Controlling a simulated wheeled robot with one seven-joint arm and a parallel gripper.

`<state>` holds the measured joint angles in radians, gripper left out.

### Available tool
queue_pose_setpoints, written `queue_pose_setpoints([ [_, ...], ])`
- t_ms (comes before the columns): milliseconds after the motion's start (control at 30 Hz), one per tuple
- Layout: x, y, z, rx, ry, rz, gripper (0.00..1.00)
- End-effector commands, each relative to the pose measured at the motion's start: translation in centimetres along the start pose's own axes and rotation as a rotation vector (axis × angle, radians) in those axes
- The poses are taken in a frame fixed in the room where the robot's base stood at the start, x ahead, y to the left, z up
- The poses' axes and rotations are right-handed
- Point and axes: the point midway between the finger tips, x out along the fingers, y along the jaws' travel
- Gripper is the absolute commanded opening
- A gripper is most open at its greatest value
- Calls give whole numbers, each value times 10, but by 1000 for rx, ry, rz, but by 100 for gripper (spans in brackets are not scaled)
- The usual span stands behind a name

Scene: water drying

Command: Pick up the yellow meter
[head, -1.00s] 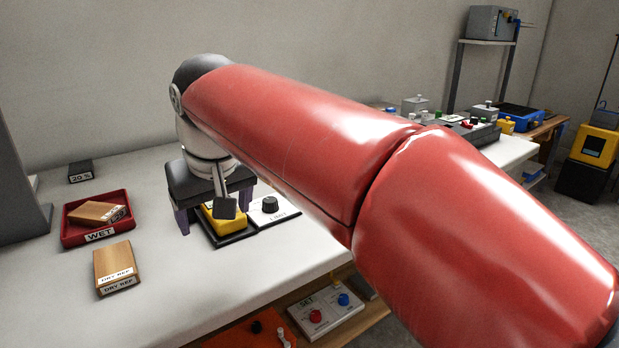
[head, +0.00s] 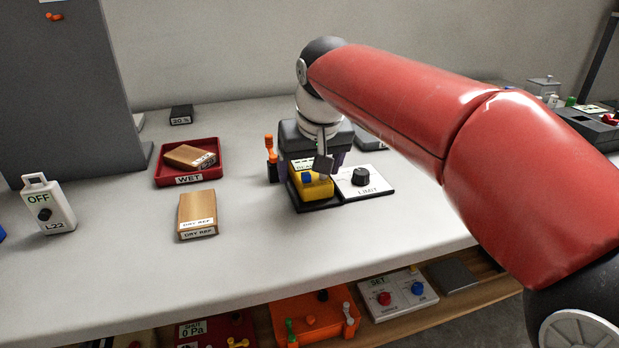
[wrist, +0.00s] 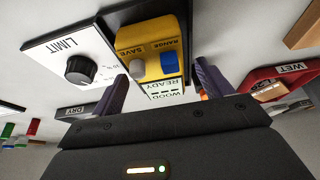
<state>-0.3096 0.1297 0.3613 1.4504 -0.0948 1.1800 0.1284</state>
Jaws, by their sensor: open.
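The yellow meter (head: 319,189) lies on a black base on the white bench, beside the LIMIT panel. It also shows in the wrist view (wrist: 137,40), with a blue RANGE button, a grey SAVE button and a display reading WOOD READY. My gripper (head: 311,173) is over the meter, pointing down, with its purple fingers apart. In the wrist view my gripper (wrist: 162,72) has one finger on each side of the meter's display end, and nothing is held. I cannot tell whether the fingers touch the meter. The wrist partly hides the meter in the head view.
The LIMIT panel (head: 379,182) with a black knob adjoins the meter on the right. An orange-topped tool (head: 271,150) stands close on the left. A red WET tray (head: 161,178) holding a block, and a DRY REF block (head: 197,207), are farther left. The front bench is clear.

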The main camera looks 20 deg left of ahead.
Motion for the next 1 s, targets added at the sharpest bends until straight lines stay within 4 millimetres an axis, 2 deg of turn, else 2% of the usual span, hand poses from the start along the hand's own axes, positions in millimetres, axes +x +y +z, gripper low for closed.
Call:
queue_pose_setpoints([
  [133,0,0,0,0,0,0,78],
  [167,0,0,0,0,0,0,76],
  [567,0,0,0,0,0,0,23],
  [867,-3,0,-1,0,2,0,22],
  [1000,-12,0,-5,0,2,0,22],
])
